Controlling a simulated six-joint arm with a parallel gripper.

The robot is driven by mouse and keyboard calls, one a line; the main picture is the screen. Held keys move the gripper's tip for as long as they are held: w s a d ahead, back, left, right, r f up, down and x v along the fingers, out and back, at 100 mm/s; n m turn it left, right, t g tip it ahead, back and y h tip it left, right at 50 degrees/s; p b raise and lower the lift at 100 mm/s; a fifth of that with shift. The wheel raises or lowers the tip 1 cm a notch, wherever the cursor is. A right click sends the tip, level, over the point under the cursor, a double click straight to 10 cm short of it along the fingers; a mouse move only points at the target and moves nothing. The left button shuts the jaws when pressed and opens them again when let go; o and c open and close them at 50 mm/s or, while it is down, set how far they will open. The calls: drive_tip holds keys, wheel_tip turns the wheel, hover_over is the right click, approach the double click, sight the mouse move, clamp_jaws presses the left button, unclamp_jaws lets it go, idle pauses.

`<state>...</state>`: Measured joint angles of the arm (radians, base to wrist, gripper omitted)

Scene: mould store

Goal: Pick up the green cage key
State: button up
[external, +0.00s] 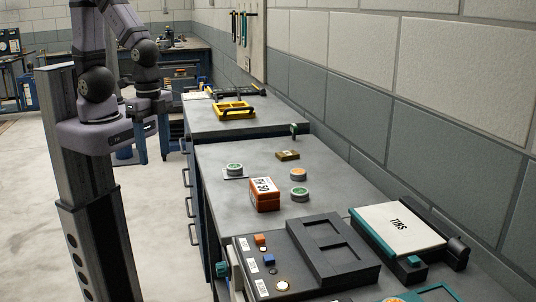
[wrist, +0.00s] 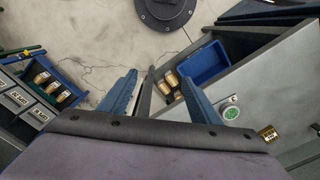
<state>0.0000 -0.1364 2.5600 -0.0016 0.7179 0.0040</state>
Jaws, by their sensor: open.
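I cannot pick out the green cage key for certain. A small dark green upright piece (external: 294,129) stands at the back edge of the grey worktop in the external view; it is too small to tell whether it is a key. My gripper (external: 153,140) hangs left of the worktops in the external view, apart from everything on them. In the wrist view my gripper (wrist: 158,95) shows two blue fingers spread apart with nothing between them. Below it are the floor and an open drawer.
A yellow tray (external: 235,111) sits farther back. A blue bin (wrist: 203,65) and brass cylinders (wrist: 170,80) sit in the drawer. The wall bounds the right side.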

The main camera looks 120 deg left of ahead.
sight(292, 128)
drive_tip(key=shift+c, duration=0.3)
idle(0.4)
